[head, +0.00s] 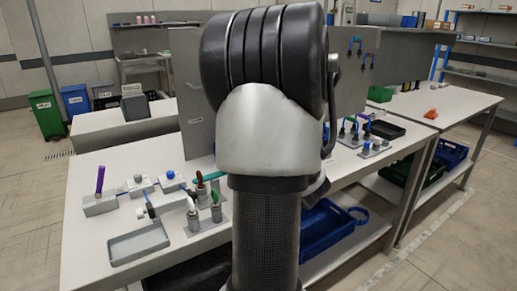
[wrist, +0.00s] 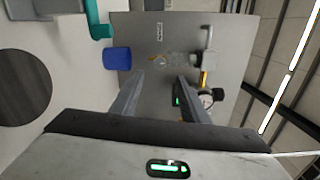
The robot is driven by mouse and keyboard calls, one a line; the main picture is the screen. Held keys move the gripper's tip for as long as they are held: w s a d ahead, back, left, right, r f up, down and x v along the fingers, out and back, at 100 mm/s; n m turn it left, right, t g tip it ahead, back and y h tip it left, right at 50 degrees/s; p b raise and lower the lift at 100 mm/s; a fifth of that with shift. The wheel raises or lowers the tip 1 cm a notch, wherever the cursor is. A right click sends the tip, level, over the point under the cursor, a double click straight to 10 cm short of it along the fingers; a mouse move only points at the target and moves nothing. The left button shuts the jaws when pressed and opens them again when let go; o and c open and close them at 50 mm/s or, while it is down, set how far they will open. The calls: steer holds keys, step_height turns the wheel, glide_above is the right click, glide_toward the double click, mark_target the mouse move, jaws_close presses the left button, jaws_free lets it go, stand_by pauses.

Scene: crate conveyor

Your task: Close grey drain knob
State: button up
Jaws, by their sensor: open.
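My gripper (wrist: 160,78) is open and empty, with its two fingers apart in front of a grey panel (wrist: 135,60). To the right of the fingers, a grey fitting (wrist: 204,60) with a short light stem and a yellow piece is mounted on the panel. Beside it are a round dial (wrist: 207,100) and a small black knob (wrist: 217,94). I cannot tell which part is the grey drain knob. No finger visibly touches these parts. In the head view my arm hides the gripper and much of the upright panel (head: 195,115).
The head view shows a white table (head: 90,220) with a grey tray (head: 138,244), a blue-knobbed block (head: 171,181) and several upright valves. A blue crate (head: 325,228) is below the table.

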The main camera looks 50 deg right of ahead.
steer(key=v, duration=0.6)
steer(key=shift+s, duration=0.2)
